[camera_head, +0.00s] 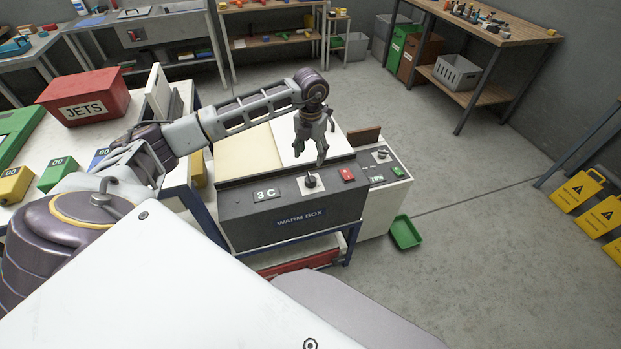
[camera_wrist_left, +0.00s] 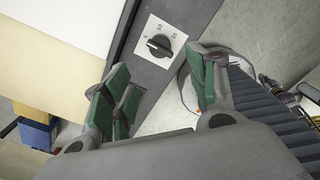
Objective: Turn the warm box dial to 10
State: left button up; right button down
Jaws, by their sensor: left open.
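The warm box (camera_head: 240,215) is a dark grey unit with a "WARM BOX" label and a small "3 C" display (camera_head: 267,194). Its dial (camera_head: 310,181) is a black knob on a white plate; in the left wrist view the dial (camera_wrist_left: 159,46) shows close up with numbers around its top, apparently 5, 10 and 15. Which number the knob points at is hard to tell. My left gripper (camera_head: 309,158) points down just above and behind the dial, apart from it. In the wrist view my left gripper's green-padded fingers (camera_wrist_left: 162,78) are spread and empty. My right gripper is not in view.
A red switch (camera_head: 347,174) sits right of the dial. A white unit (camera_head: 383,190) with a "70%" display adjoins the box. A green tray (camera_head: 405,232) lies on the floor.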

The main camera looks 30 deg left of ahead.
aim_at(310, 177)
pick_arm(q)
notch_tip(310, 177, down, 13)
jog(key=shift+r+p, duration=0.2)
jog(key=shift+p, duration=0.25)
dwell(0.4)
jog(key=c, duration=1.1)
